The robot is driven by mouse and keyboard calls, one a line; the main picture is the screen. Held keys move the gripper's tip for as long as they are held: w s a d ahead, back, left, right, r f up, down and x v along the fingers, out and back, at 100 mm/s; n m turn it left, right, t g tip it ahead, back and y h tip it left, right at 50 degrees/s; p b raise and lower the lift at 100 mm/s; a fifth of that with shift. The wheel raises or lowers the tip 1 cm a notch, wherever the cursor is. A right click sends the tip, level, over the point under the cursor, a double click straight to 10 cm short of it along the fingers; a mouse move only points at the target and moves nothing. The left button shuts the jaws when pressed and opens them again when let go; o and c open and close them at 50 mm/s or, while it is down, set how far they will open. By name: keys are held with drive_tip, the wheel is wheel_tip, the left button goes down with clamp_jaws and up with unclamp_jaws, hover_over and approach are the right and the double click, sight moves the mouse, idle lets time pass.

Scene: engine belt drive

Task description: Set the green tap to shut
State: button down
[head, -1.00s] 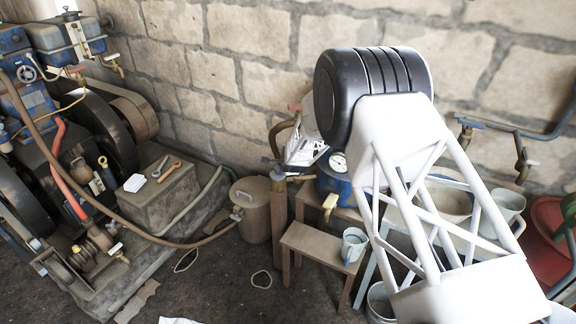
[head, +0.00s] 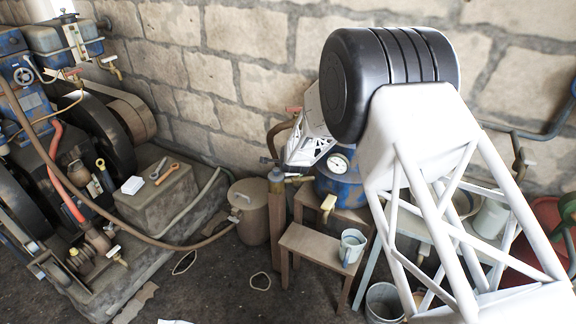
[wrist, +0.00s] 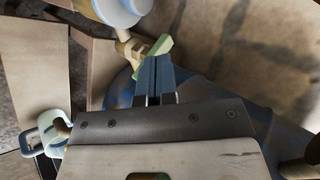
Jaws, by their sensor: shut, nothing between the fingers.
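The green tap (wrist: 160,45) shows in the wrist view as a short green lever on a brass body (wrist: 131,45), near the top middle. My gripper (wrist: 156,58) is shut and empty, its two blue fingers together. The fingertips are right at the lever and overlap it in the picture; I cannot tell whether they touch. The fingers hide part of the lever, so its exact setting is unclear. In the head view I cannot make out the green lever or my fingertips; my white arm fills the middle right.
A yellow-handled tap (head: 328,204) is above a low wooden stool (head: 305,240) carrying a cup (head: 352,248). A lidded drum (head: 250,210) stands left. The engine fills the far left.

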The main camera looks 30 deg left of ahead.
drive_tip(key=c, duration=1)
unclamp_jaws()
drive_tip(key=shift+w+n, duration=0.1)
drive_tip(key=shift+n, duration=0.2)
drive_tip(key=shift+o, duration=0.2)
drive_tip(key=n, duration=0.2)
drive_tip(key=w+n, duration=0.1)
drive_tip(key=shift+d+r+n+g+h, duration=0.1)
drive_tip(key=shift+d+n+g+h, duration=0.2)
drive_tip(key=shift+n+g, duration=0.1)
drive_tip(key=w+n+g, duration=0.1)
drive_tip(key=n, duration=0.3)
drive_tip(key=w+d+r+n+g, duration=0.1)
drive_tip(key=n, duration=0.4)
drive_tip(key=d+n+g+h, duration=0.1)
drive_tip(key=n, duration=0.4)
drive_tip(key=shift+w+d+r, duration=0.15)
drive_tip(key=shift+w+r, duration=0.1)
drive_tip(key=shift+w, duration=0.15)
drive_tip(key=shift+w+d+r+n+g+h, duration=0.15)
drive_tip(key=shift+n+g, duration=0.15)
drive_tip(key=shift+n, duration=0.55)
drive_tip(key=shift+d+r+n+g+h, duration=0.15)
drive_tip(key=shift+n+g, duration=0.15)
drive_tip(key=shift+n, duration=0.55)
drive_tip(key=shift+a+f, duration=0.1)
drive_tip(key=shift+f, duration=0.05)
drive_tip(key=shift+x, duration=3.75)
